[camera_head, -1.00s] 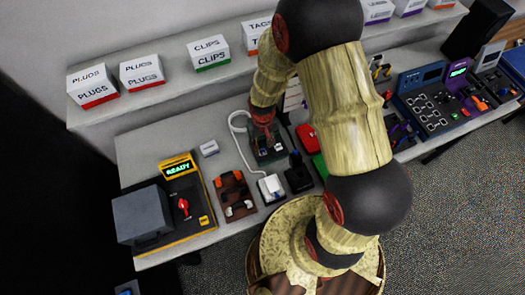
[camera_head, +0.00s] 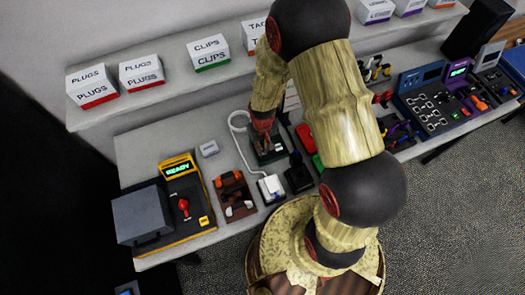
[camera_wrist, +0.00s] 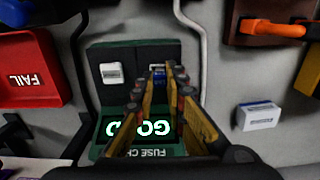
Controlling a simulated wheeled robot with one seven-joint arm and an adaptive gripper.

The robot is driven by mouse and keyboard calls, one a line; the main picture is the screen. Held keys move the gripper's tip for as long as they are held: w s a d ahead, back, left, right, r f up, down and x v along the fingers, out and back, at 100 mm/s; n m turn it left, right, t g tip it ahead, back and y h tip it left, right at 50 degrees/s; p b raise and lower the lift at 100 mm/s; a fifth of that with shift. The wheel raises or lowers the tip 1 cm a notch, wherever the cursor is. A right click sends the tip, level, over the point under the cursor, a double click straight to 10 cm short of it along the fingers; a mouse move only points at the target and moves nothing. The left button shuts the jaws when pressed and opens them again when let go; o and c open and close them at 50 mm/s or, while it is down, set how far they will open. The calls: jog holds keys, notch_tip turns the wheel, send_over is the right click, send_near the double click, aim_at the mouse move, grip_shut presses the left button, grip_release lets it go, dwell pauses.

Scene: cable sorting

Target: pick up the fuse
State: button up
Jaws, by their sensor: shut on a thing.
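A white block (camera_wrist: 111,72) sits on the checker to the left. In the head view, my gripper (camera_head: 266,143) is low over the checker (camera_head: 279,156), hiding the fuse.
A red bin marked FAIL (camera_wrist: 35,75) lies left of the checker, and a small white box (camera_wrist: 260,116) lies right. A brown holder (camera_head: 235,200), a white device (camera_head: 271,189) and the READY station (camera_head: 178,205) stand nearby. A white cable (camera_head: 240,145) runs beside the checker.

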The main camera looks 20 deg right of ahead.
jog(key=shift+r, duration=0.1)
grip_shut()
jog(key=shift+r, duration=0.5)
notch_tip(320, 180, up, 2)
jog(key=shift+r, duration=0.2)
jog(key=s+d+r+p, duration=0.2)
jog(key=s+r+p, duration=0.1)
jog(key=s+r, duration=0.9)
jog(key=shift+s+d+r, duration=0.25)
jog(key=shift+s, duration=0.65)
